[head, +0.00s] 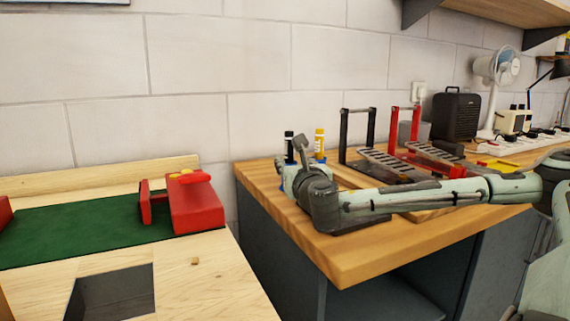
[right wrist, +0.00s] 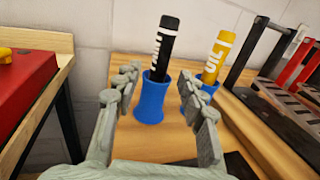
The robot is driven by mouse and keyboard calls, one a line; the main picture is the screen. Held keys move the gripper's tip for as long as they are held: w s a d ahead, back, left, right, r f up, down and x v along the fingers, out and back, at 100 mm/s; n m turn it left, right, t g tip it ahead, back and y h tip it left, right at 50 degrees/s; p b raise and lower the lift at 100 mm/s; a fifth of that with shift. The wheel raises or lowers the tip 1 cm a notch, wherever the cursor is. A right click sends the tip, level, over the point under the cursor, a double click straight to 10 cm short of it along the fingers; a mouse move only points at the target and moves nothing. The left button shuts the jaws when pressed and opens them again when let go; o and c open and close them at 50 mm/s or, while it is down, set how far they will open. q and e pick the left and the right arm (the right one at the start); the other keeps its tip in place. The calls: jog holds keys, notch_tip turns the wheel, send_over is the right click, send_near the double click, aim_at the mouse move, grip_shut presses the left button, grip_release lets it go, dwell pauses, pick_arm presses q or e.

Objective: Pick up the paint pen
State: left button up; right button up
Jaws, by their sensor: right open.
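A black paint pen (right wrist: 163,50) with white lettering stands upright in a blue holder (right wrist: 150,101) in the right wrist view. A yellow paint pen (right wrist: 216,57) stands in a second blue holder to its right. In the head view the black pen (head: 289,146) and the yellow pen (head: 319,142) rise behind my right gripper (head: 302,148), at the left end of the wooden bench. My right gripper (right wrist: 158,80) is open and empty, its fingers on either side of the line to the black pen and its holder. The wrist view does not show contact. My left gripper is not in view.
Black (head: 357,133) and red (head: 404,128) upright frames stand just right of the pens. A dark box (head: 456,115) and a fan (head: 497,66) are farther back. A lower table with a green mat (head: 85,229) and red block (head: 195,205) lies left, across a gap.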

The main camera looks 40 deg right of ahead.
aim_at(291, 158)
jog(key=shift+w+d, duration=0.2)
jog(key=shift+b+x, duration=0.4)
jog(key=shift+x, duration=0.65)
jog(key=shift+w+d, duration=0.1)
jog(key=shift+w, duration=0.05)
jog(key=x, duration=0.4)
jog(key=shift+w+r, duration=0.1)
jog(key=shift+w, duration=0.1)
jog(key=shift+w+d, duration=0.2)
jog(key=shift+w, duration=0.15)
jog(key=shift+c, duration=1.1)
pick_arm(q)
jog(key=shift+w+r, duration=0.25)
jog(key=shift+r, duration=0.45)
pick_arm(e)
jog(key=c, duration=0.7)
